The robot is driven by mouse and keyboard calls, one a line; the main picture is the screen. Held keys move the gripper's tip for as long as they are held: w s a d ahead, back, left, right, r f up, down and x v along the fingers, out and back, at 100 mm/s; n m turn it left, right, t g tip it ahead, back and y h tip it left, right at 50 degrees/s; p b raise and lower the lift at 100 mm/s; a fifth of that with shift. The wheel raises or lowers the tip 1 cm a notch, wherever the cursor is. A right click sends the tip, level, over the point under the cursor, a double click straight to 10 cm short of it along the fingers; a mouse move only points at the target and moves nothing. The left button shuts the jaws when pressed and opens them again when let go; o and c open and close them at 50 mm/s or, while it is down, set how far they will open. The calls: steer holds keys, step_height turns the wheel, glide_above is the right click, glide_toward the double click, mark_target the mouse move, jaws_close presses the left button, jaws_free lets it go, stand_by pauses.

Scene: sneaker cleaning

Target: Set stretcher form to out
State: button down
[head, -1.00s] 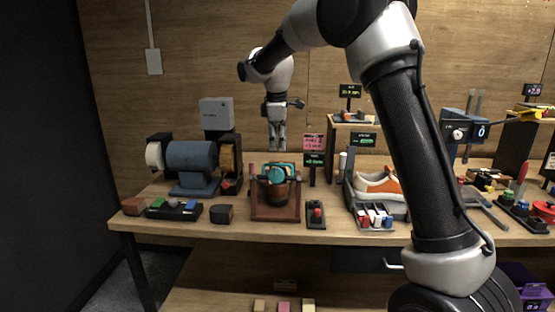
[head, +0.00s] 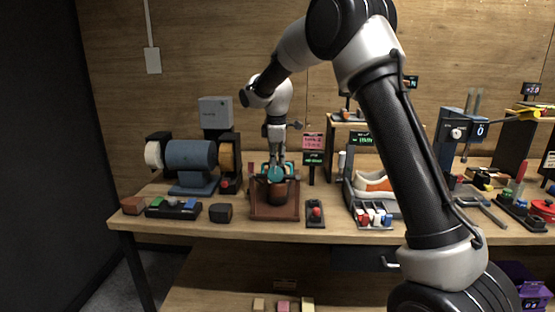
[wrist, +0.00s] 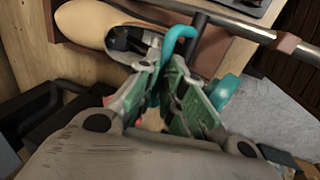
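In the wrist view a tan form (wrist: 85,22) is at the upper left. A teal curved handle (wrist: 181,36) runs down between my fingers. My gripper (wrist: 164,62) has its green-padded fingers on either side of this handle, with a narrow gap showing; contact is hard to make out. In the head view my gripper (head: 276,160) is low at the stand, its fingertips partly hidden.
A blue buffing machine (head: 191,156) stands at the left. A small red-button box (head: 316,213) is right of the stand, and a sneaker (head: 374,183) sits in a grey holder further right. Small display signs (head: 313,157) stand close behind.

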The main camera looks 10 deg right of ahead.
steer(key=shift+s, duration=0.1)
steer(key=s+a+r, duration=0.4)
steer(key=s+r, duration=0.4)
steer(key=s, duration=0.4)
stand_by(0.4)
steer(key=c, duration=1.5)
jaws_free()
steer(key=shift+s+r, duration=0.1)
steer(key=shift+s, duration=0.05)
steer(key=v, duration=1.2)
